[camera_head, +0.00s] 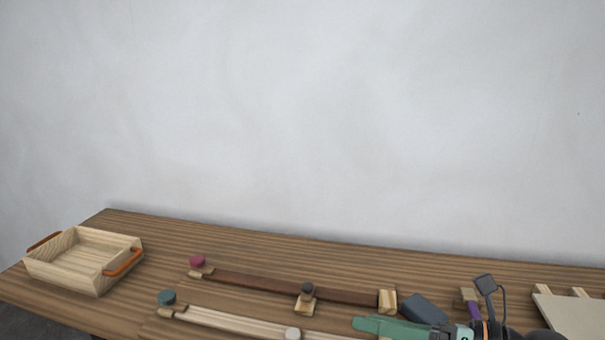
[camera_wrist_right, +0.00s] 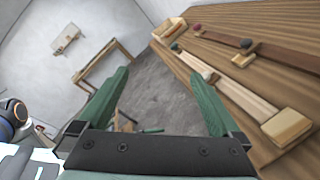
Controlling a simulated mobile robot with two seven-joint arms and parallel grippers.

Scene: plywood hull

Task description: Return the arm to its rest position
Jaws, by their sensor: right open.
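My right gripper (camera_head: 375,326) shows at the bottom of the head view, at the right half, its green fingers pointing left over the front part of the table (camera_head: 60,291). In the right wrist view the two green fingers of this gripper (camera_wrist_right: 158,78) are wide apart with nothing between them. Beyond them is grey floor (camera_wrist_right: 160,98), and the table side lies right of the fingers. The rest of my right arm is mostly cut off by the lower edge of the head view. My left gripper is in neither view.
A wooden tray (camera_head: 68,272) with orange handles stands at the table's left end. A dark strip (camera_head: 255,286) and a pale strip (camera_head: 232,322) with knobs lie mid-table. A dark blue block (camera_head: 424,308) is beside my right gripper. A pale panel (camera_head: 575,315) is at the right.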

